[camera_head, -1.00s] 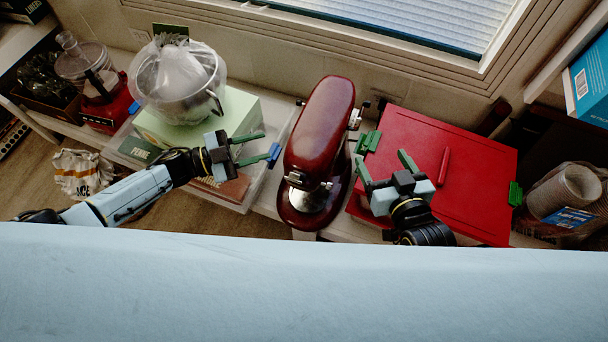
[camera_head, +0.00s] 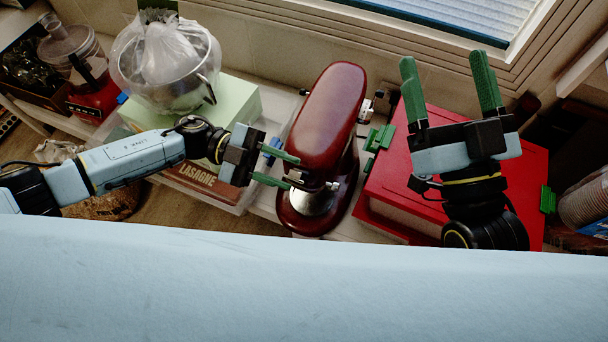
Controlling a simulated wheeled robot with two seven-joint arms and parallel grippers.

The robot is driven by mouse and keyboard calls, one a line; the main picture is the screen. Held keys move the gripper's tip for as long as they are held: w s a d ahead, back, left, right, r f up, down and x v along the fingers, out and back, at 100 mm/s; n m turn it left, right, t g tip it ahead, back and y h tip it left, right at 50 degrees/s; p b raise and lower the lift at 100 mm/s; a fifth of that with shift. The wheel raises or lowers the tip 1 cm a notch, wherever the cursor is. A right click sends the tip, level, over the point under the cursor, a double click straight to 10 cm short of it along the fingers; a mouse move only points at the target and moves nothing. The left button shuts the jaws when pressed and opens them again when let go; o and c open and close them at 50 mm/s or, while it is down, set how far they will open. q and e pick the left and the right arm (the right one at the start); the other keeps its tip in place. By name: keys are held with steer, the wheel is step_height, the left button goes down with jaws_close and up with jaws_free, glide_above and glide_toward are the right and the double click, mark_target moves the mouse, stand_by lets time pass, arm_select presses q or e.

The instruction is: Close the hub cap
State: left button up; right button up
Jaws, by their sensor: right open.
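The dark red stand mixer (camera_head: 328,112) stands on the shelf in the middle, its head's front end toward me. A small silver fitting (camera_head: 333,187) sits at that front end, where the hub is. The hub cap is too small to tell whether it is open or shut. My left gripper (camera_head: 294,172) is open, its green fingers pointing right at the left side of the mixer's front end. I cannot tell whether a fingertip touches it. My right gripper (camera_head: 443,59) is open and empty, raised to the right of the mixer, above the red case, fingers pointing up in the picture.
A red case (camera_head: 400,215) with green clips lies right of the mixer. Left of it are a pale green box (camera_head: 240,105), a lasagne box (camera_head: 200,180) and a bag-covered metal pot (camera_head: 178,88). A food processor (camera_head: 92,92) stands farther left. A window is behind.

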mark_target(304, 181)
arm_select(q)
steer(key=shift+b+x, duration=0.35)
steer(key=shift+x, duration=2)
arm_select(e)
steer(key=shift+s+d+r+t+y, duration=0.1)
steer(key=shift+s+r+t+y, duration=0.25)
steer(key=shift+r+t, duration=0.3)
arm_select(q)
steer(key=shift+w, duration=0.1)
jaws_close()
